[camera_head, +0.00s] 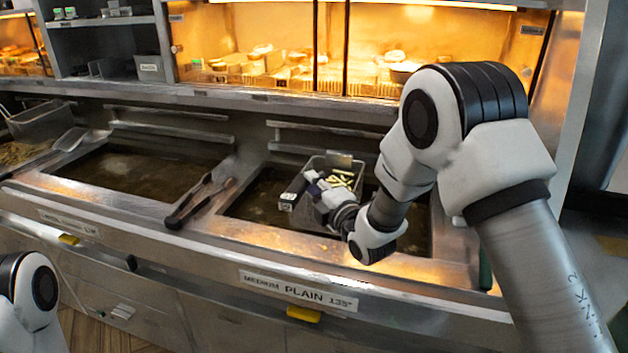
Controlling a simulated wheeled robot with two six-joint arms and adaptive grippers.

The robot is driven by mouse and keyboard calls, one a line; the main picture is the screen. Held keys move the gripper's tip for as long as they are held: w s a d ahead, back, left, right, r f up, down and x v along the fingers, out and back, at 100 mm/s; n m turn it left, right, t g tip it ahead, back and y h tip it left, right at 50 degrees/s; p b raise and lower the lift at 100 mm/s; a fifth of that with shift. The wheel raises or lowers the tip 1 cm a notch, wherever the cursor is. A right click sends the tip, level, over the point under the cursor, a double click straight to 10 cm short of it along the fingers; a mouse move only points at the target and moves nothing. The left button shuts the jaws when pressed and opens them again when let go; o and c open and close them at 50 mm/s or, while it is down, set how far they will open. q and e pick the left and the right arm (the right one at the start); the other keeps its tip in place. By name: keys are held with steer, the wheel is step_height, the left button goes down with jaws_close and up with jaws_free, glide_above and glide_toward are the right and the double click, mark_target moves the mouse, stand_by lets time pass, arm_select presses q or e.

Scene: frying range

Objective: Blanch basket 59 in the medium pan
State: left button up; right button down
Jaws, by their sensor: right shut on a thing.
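A metal basket (350,161) with pale yellow fries in it is at the medium pan (262,207), the right of the two nearer pans, filled with dark liquid. The pan's front label reads "MEDIUM PLAIN". My right gripper (314,185) is shut on the basket's handle, at the basket's near left side. A small pale tag (287,202) shows at the handle's end; its number is too small to read. My arm hides part of the basket, so how deep it sits is unclear. My left gripper is out of view; only a left arm joint shows at lower left.
Another pan (135,170) of dark liquid lies to the left. Tongs (192,202) lie on the metal divider between the pans. A second basket (38,120) stands at the far left. A lit warming cabinet (290,60) with food is behind, and metal rails run along the back.

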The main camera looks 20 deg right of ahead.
step_height(320, 180, down, 15)
steer(key=b, duration=1.2)
steer(key=shift+r, duration=0.1)
stand_by(6.0)
